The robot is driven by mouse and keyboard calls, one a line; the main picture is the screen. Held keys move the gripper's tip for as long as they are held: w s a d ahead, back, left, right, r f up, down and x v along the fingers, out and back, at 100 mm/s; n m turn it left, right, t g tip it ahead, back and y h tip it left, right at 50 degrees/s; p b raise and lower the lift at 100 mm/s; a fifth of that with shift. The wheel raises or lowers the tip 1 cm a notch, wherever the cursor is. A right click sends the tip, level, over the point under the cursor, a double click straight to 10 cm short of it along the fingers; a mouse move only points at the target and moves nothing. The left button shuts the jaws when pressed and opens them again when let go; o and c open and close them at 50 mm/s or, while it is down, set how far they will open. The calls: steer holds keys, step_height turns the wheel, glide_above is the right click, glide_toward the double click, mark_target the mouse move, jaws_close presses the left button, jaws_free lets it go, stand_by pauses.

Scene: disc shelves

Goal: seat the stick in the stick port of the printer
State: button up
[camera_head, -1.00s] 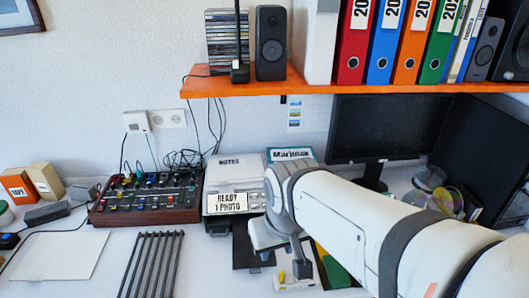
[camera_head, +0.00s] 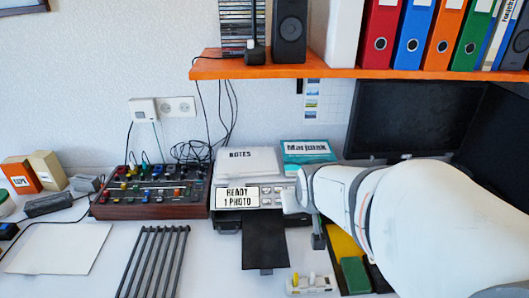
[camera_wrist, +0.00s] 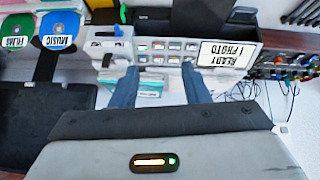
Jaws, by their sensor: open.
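The white printer (camera_head: 226,171) stands on the desk against the wall. Its panel with several buttons and a "READY 1 PHOTO" display (camera_wrist: 226,54) shows in the wrist view. A pale block with dark slots (camera_wrist: 108,46) is at the panel's left end there. In the head view my arm hides the printer's right end.
A dark tray (camera_head: 264,241) juts out from the printer's front. A white strip with yellow pieces (camera_head: 311,284) lies near the front, beside a green block (camera_head: 355,275). A mixer (camera_head: 150,195) and a dark rack (camera_head: 152,262) are left. An orange shelf (camera_head: 270,70) hangs above.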

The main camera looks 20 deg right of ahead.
steer(key=w+d+f+m+t+h+b, duration=0.1)
steer(key=w+d+f+t+b, duration=0.2)
steer(key=d+f+t+b, duration=0.35)
steer(key=w+d+f+t+h+b, duration=0.1)
steer(key=w+d+f+t+b, duration=0.3)
steer(key=d+b, duration=0.4)
steer(key=x, duration=0.5)
steer(key=d+x, duration=0.1)
steer(key=x, duration=0.1)
steer(key=shift+w+d+p, duration=0.1)
steer(key=shift+w+p, duration=0.1)
steer(key=shift+p, duration=0.2)
jaws_close()
